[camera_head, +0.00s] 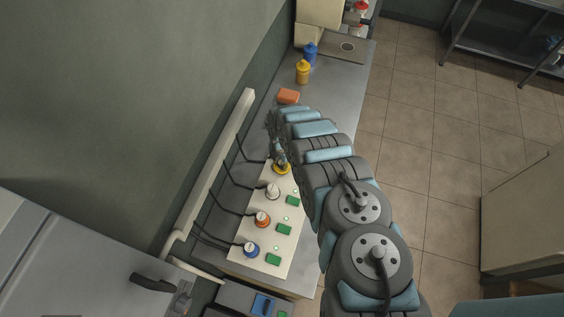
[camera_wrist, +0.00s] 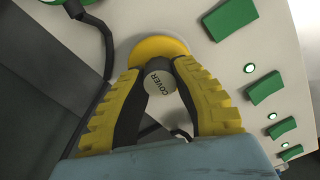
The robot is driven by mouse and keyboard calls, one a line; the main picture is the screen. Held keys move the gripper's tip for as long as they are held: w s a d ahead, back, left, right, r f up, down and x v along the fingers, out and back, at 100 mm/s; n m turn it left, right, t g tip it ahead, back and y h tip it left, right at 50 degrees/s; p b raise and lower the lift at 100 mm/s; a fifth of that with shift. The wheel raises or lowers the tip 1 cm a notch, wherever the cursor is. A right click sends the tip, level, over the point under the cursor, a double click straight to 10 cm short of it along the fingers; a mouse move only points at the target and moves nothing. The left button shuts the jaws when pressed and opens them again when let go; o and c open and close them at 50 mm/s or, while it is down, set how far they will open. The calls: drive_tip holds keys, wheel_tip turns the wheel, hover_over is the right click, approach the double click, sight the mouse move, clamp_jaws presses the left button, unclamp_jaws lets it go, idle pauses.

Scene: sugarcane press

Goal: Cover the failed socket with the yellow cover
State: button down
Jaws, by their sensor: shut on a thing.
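The yellow cover is a round yellow disc (camera_wrist: 150,50) with a grey knob marked COVER (camera_wrist: 160,84). My gripper (camera_wrist: 158,80) is shut on the knob, with one yellow-and-black finger on each side. In the head view the yellow cover (camera_head: 283,169) shows below my gripper (camera_head: 280,152), at the far end of the cream socket panel (camera_head: 238,258). In the wrist view the disc is over the panel face; I cannot tell whether it lies flush. Any socket under it is hidden.
An orange block (camera_head: 288,96), yellow bottle (camera_head: 303,72) and blue bottle (camera_head: 310,53) stand farther along the counter. A wall runs left.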

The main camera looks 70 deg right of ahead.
drive_tip(key=shift+f+b, duration=0.5)
drive_tip(key=shift+f, duration=0.2)
idle(0.3)
drive_tip(key=c, duration=1.3)
unclamp_jaws()
drive_tip(key=shift+o, duration=0.2)
drive_tip(key=shift+r, duration=0.15)
drive_tip(key=shift+r+p, duration=3.9)
drive_tip(key=shift+r, duration=1.55)
drive_tip(key=shift+f, duration=0.1)
